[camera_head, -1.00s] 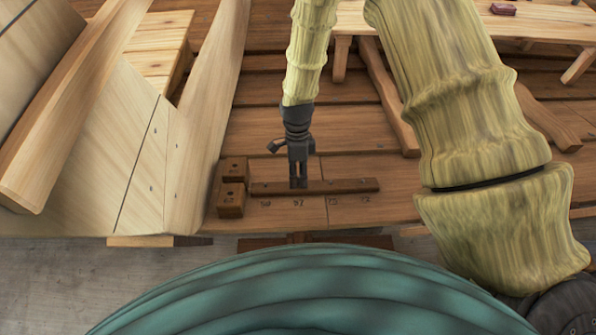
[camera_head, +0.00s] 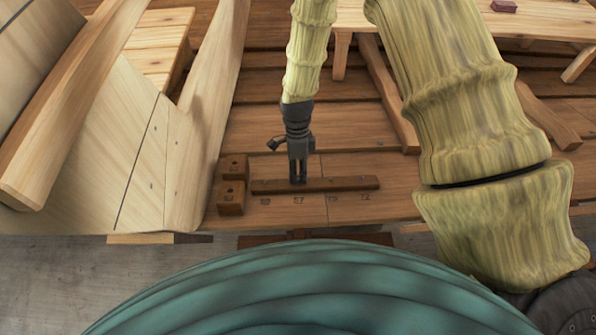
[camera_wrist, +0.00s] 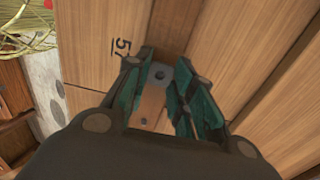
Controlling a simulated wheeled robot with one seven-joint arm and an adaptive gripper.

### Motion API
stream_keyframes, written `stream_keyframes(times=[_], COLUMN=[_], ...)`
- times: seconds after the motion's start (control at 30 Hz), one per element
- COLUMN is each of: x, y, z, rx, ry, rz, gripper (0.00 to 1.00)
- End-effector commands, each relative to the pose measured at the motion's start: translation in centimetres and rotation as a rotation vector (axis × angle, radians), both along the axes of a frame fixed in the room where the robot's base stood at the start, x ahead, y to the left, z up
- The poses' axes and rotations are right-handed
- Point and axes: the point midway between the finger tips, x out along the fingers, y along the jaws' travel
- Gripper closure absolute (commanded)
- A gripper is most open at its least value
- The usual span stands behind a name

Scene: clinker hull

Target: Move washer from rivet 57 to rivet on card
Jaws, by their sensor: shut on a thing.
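My gripper (camera_head: 299,182) points down at the dark wooden strip (camera_head: 345,183) on the planks, above the mark 57 (camera_head: 298,200). In the wrist view the same mark (camera_wrist: 122,47) is beside my left finger. My gripper (camera_wrist: 166,76) has its teal-padded fingers close together around a small grey plate with a dark hole, which looks like the washer (camera_wrist: 158,78). Whether the washer still touches the rivet or the strip is unclear. A card with a rivet cannot be made out in either view.
Two dark wooden blocks (camera_head: 231,197) stand at the strip's left end. The pale hull planking (camera_head: 150,170) rises to the left. A bench (camera_head: 450,20) with a small reddish block (camera_head: 503,6) stands behind. The planks right of the strip look clear.

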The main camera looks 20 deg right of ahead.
Motion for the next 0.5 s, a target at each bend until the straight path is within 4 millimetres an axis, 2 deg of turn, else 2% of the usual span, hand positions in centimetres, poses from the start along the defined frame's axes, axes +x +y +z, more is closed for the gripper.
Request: stream_keyframes(times=[0.5], x=[0.5], y=[-0.1], z=[1.7], rx=[-0.001], ry=[-0.002], rz=[0.0], gripper=[0.95])
